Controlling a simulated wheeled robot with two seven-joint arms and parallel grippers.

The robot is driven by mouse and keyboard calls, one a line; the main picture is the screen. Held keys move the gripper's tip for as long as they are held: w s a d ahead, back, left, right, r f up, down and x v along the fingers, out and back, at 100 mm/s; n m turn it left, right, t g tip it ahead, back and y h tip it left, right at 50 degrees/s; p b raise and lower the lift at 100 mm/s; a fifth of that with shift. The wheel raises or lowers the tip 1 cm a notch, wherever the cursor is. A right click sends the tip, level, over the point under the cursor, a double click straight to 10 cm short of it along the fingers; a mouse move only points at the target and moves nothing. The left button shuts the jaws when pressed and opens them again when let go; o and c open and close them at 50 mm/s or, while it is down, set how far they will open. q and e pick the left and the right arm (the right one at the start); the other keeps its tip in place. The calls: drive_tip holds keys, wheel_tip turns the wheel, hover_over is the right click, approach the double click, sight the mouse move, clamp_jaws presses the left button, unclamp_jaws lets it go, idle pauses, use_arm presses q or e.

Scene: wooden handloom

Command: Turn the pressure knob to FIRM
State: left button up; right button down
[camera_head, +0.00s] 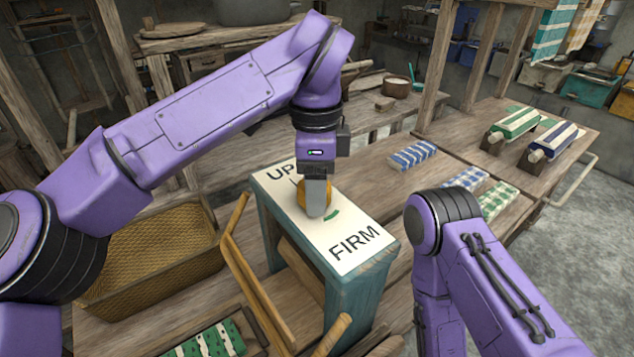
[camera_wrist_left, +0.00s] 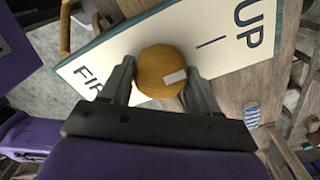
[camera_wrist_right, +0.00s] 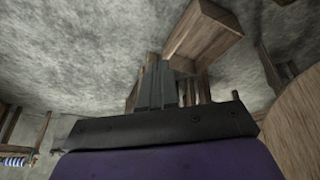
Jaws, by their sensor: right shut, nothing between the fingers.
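The pressure knob (camera_head: 301,193) is a round orange-brown knob with a pale mark on top; it also shows in the left wrist view (camera_wrist_left: 160,72). It sits on a white panel (camera_head: 345,258) lettered "UP…" at the far end and "FIRM" at the near end. A short green arc lies beside the knob on the FIRM side. My left gripper (camera_head: 316,207) points down over the panel, its fingers on opposite sides of the knob, seemingly touching it. My right gripper (camera_wrist_right: 155,85) is shut and empty, away from the panel; the head view shows only its arm.
The panel tops a teal wooden post (camera_head: 350,295). A wicker basket (camera_head: 150,255) and slanted wooden bars stand to its left. Striped and checked cloth pieces (camera_head: 411,155) lie on the bench to the right. My right arm stands close to the right of the post.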

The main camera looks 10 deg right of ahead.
use_arm(q)
drive_tip(key=shift+c, duration=0.9)
